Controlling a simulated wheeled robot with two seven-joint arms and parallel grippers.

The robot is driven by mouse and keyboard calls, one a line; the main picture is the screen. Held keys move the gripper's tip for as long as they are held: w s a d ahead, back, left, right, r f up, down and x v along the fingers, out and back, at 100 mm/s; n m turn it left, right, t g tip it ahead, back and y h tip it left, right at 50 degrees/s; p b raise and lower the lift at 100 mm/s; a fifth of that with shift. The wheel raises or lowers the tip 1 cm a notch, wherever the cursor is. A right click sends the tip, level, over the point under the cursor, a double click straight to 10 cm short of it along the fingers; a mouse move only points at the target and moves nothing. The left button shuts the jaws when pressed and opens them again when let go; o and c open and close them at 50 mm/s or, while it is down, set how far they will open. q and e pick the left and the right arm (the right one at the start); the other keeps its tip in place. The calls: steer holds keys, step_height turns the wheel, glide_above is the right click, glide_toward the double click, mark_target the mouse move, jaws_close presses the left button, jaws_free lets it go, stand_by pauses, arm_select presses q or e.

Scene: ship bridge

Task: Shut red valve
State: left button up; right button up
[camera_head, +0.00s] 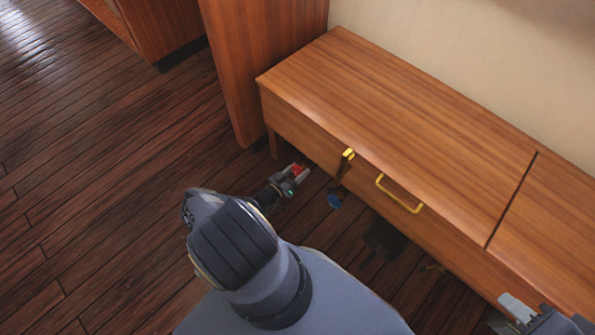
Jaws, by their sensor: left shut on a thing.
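The red valve (296,169) shows as a small red piece low under the front of the wooden bench, near its left end. My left gripper (292,178) is at the red valve and shut on it, with its fingers hiding part of it. The valve's pipe and exact handle angle are too small and covered to tell. My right gripper (518,309) is at the bottom right edge, only partly in view and away from the valve; its opening cannot be made out.
The wooden bench (400,115) runs along the wall, with a yellow handle (400,195) on its front. A blue valve (334,201) hangs right of the red one, below a yellow bracket (347,155). A wooden panel (255,65) stands left. The plank floor (90,190) is clear.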

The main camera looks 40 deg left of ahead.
arm_select(q)
steer(key=shift+m, duration=0.4)
steer(key=o, duration=0.9)
steer(key=shift+o, duration=0.2)
steer(key=shift+s, duration=0.15)
steer(key=s+p, duration=0.1)
steer(key=s, duration=0.6)
steer(key=shift+s+a+p, duration=0.3)
steer(key=shift+p, duration=0.05)
